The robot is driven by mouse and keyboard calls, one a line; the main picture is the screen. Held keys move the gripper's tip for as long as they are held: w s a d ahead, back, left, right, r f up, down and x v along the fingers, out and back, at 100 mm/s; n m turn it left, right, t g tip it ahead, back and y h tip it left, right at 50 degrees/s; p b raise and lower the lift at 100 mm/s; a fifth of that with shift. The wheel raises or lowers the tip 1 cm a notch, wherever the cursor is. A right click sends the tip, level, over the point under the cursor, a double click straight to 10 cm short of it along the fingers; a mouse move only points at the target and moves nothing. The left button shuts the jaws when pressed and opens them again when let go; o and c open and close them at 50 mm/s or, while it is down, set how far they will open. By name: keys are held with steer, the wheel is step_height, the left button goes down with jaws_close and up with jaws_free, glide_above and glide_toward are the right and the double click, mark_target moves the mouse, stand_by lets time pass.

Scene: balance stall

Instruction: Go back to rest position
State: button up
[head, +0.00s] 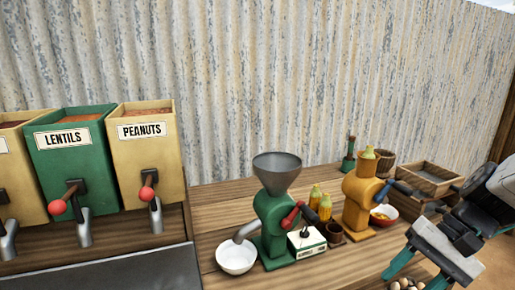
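My gripper (408,281) is at the lower right in the head view, pointing down and left. Its two teal fingers are spread apart, and I see nothing held between them. Their lower ends are near the bottom edge of the picture. My grey arm links reach in from the right edge.
Several pale round items (404,284) show behind the fingers. Dispensers (68,150) stand far left. A wooden crate (424,180) stands behind.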

steer(key=s+r+n+t+h, duration=0.2)
steer(key=s+r+n+h, duration=0.4)
steer(key=s+h, duration=0.1)
steer(key=shift+s+a+r, duration=0.2)
steer(key=shift+s+r, duration=0.05)
steer(key=shift+s, duration=0.35)
